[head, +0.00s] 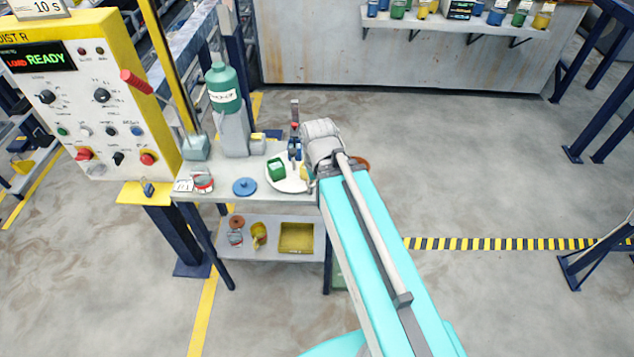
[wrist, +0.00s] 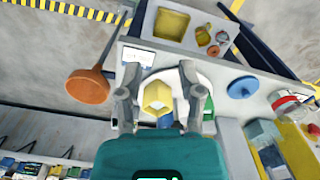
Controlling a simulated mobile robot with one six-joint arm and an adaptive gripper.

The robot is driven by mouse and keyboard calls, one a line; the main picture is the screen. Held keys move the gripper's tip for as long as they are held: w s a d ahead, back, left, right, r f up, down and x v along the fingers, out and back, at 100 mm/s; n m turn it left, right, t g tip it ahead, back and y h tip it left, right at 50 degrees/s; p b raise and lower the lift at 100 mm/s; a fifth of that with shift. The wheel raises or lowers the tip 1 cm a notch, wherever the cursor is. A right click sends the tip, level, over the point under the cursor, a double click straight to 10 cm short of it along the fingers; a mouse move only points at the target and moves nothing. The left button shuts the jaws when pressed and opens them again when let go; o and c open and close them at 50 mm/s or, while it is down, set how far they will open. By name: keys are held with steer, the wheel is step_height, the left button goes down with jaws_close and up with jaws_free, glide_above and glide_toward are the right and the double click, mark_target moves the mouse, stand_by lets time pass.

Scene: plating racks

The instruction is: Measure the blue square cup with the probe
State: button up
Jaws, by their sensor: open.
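My gripper (wrist: 158,78) is open above the white round plate (wrist: 205,84). A yellow angular cup (wrist: 157,97) shows between its fingers, with no clear contact. A blue piece (wrist: 165,121) shows just beyond the yellow cup, mostly hidden; I cannot tell whether it is the blue square cup. In the head view my gripper (head: 309,174) is over the plate's right side, partly hidden by my arm. A green square cup (head: 276,168) is on the plate's left.
A yellow tray (head: 297,237) is on the lower shelf.

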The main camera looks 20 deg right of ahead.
steer(key=shift+o, duration=0.4)
steer(key=shift+w+r, duration=0.1)
steer(key=shift+w, duration=0.15)
step_height(320, 180, up, 12)
steer(key=m+p, duration=0.7)
steer(key=p, duration=0.6)
glide_above(294, 124)
steer(key=shift+w+d+r, duration=0.1)
steer(key=shift+r, duration=0.1)
steer(key=shift+f+b, duration=0.25)
steer(key=shift+b, duration=0.2)
step_height(294, 124, down, 13)
steer(key=b, duration=1.3)
steer(key=shift+f, duration=0.2)
jaws_close()
